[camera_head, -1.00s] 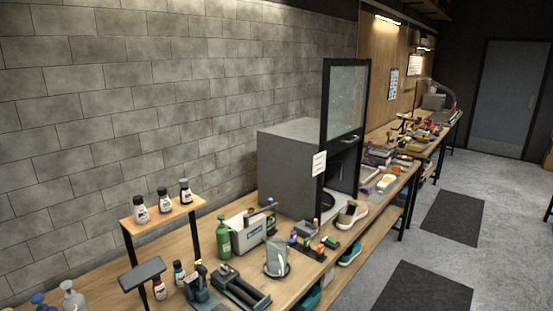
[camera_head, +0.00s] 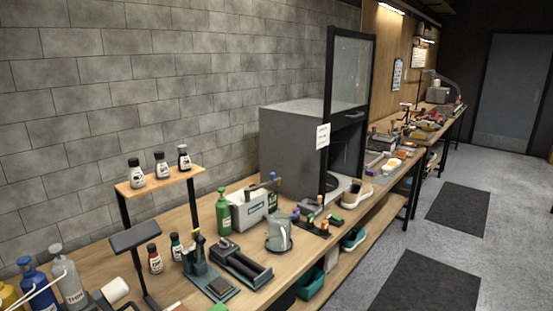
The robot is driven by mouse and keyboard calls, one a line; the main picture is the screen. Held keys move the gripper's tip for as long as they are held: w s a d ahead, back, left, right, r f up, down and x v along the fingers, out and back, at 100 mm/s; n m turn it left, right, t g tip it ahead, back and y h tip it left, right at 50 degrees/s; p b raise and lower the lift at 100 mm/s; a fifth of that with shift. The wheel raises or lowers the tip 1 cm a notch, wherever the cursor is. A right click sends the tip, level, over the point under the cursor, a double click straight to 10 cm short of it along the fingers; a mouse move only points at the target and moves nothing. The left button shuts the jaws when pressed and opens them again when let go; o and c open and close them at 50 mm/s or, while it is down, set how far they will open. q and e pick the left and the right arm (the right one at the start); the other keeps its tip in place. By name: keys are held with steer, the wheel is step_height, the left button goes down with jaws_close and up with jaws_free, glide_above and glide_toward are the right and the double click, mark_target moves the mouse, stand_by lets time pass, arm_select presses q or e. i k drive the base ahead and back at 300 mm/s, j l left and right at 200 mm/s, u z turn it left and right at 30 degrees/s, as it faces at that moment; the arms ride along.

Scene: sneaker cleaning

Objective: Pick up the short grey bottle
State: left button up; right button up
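A grey pump bottle (camera_head: 71,283) with a dark label stands upright at the lower left of the bench, to the right of a blue pump bottle (camera_head: 36,287). Its lower part is close to the bottom edge of the picture. No other clearly grey bottle shows, and I cannot tell from this view alone whether this is the short one. Neither of my grippers is in view.
The wooden bench (camera_head: 180,226) runs along the block wall. A raised shelf (camera_head: 160,182) holds three small black-capped bottles. Open floor lies to the right.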

mark_target(161, 172)
steer(key=i+l+u, duration=0.1)
steer(key=l+u, duration=1.05)
steer(key=i+j, duration=0.05)
